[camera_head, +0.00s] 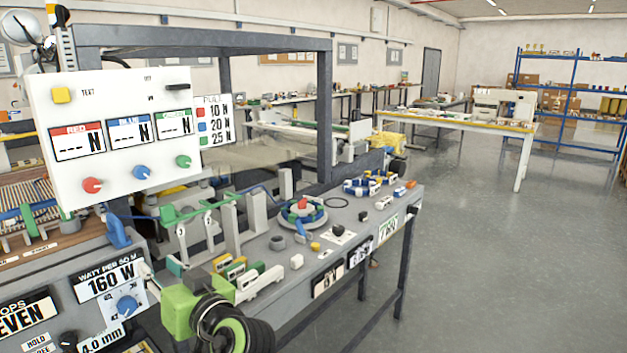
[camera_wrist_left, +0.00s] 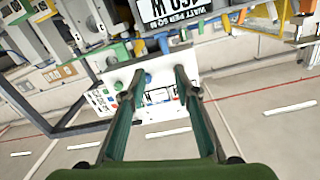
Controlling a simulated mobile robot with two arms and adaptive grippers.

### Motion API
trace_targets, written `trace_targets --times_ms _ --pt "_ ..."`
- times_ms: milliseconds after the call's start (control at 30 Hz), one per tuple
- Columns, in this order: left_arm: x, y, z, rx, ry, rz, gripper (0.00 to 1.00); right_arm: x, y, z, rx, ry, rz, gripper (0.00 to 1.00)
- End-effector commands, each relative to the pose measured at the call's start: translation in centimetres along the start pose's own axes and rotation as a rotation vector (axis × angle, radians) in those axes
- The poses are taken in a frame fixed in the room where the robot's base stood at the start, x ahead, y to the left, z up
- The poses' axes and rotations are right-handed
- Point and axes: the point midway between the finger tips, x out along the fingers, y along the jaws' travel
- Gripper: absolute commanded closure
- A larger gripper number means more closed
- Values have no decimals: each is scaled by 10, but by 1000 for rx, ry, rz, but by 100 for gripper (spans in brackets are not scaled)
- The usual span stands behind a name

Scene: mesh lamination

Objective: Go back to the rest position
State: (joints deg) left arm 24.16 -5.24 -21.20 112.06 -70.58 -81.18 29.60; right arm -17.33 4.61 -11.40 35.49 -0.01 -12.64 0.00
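My left gripper (camera_head: 182,306) shows as a green body with dark round parts at the bottom of the head view, in front of the grey workbench (camera_head: 335,228). Its fingertips are hard to make out there. In the left wrist view the two dark green fingers (camera_wrist_left: 160,74) stand apart with nothing between them. Beyond them is the white control panel (camera_wrist_left: 160,100), which also stands at the left of the head view (camera_head: 120,120). The 160 W panel with a blue knob (camera_head: 127,305) is just left of the gripper. My right gripper is not in view.
The bench carries a round turntable (camera_head: 303,214) with a red centre, green and white fixtures, small blocks and label plates. A dark metal frame (camera_head: 325,115) rises behind. A white table (camera_head: 460,127) and blue shelves (camera_head: 570,90) stand farther back. The grey floor at right is clear.

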Motion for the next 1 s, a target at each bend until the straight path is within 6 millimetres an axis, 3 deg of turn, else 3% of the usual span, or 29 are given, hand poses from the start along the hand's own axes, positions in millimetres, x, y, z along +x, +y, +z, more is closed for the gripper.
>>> trace_targets --times_ms 267,467,567,700,800,1000 --pt "-1 2 68 72 -135 86 71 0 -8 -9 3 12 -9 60" --pt "-14 -1 142 152 -285 192 71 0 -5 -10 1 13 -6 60" --pt "-30 -7 193 207 -388 271 71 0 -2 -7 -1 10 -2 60" --pt "-75 -27 278 307 -579 436 71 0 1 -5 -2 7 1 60" --pt "-114 -43 322 365 -693 556 71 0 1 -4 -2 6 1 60" --pt "-177 -71 370 437 -845 739 71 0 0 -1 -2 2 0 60"
